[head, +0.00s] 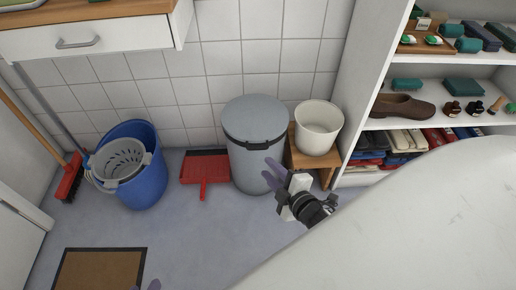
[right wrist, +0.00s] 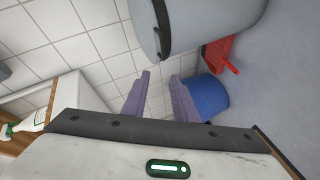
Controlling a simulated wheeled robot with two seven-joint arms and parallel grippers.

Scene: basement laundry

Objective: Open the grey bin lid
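The grey bin (head: 256,172) stands upright on the floor against the tiled wall. Its round grey lid (head: 254,116) is down on it, with a black strip (head: 254,145) along the lid's front edge. In the right wrist view the bin (right wrist: 215,22) shows at the top, with its black strip (right wrist: 163,28). My right gripper (head: 267,170) is at the bin's front right side, below the lid's edge. Its two purple fingers (right wrist: 160,92) are apart with nothing between them. Only purple tips of my left gripper (head: 152,286) show at the bottom edge.
A wooden stool (head: 316,163) with a white pot (head: 318,128) stands close right of the bin. A red dustpan (head: 205,168) and a blue bucket (head: 141,180) are to the left. Shelves (head: 372,122) stand at right. Floor before the bin is clear.

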